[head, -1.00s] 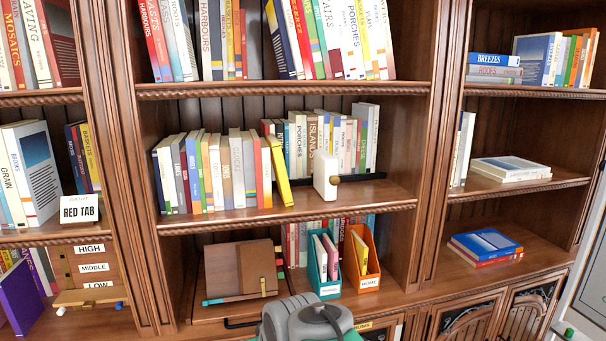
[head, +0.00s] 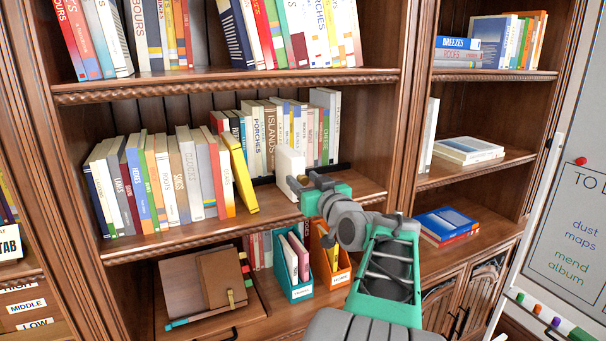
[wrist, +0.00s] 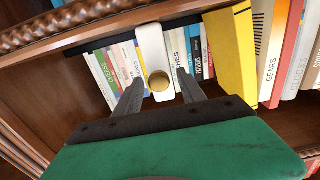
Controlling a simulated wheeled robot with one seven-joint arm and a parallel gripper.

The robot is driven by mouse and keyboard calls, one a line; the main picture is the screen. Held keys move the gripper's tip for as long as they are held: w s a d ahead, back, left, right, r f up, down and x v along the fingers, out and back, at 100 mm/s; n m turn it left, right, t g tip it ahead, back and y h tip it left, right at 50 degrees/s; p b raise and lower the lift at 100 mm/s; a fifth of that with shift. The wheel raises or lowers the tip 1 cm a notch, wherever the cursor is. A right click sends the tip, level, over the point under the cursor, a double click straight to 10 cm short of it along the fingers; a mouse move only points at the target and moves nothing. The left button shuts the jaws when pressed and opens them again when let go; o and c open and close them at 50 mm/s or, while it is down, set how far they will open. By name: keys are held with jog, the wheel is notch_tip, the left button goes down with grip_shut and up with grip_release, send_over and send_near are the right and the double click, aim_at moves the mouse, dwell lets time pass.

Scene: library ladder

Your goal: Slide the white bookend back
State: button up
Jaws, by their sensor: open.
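The white bookend (head: 289,166) stands upright on the middle shelf, in front of a back row of books, beside a dark rail (head: 345,168). In the wrist view the bookend (wrist: 151,44) has a round brass knob (wrist: 159,81) on its face. My gripper (head: 305,182) is at the shelf's front, close to the bookend, and hides its lower part in the head view. In the wrist view my gripper (wrist: 160,86) is open, its two fingers on either side of the knob. I cannot tell whether they touch it.
A yellow book (head: 238,175) leans at the end of the front row, left of the bookend; it also shows in the wrist view (wrist: 232,55). The shelf above (head: 230,84) overhangs. A teal file holder (head: 294,270) and an orange one (head: 332,262) stand below.

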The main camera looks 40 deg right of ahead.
jog(key=shift+w+d, duration=0.1)
jog(key=shift+w, duration=0.35)
grip_shut()
dwell(1.1)
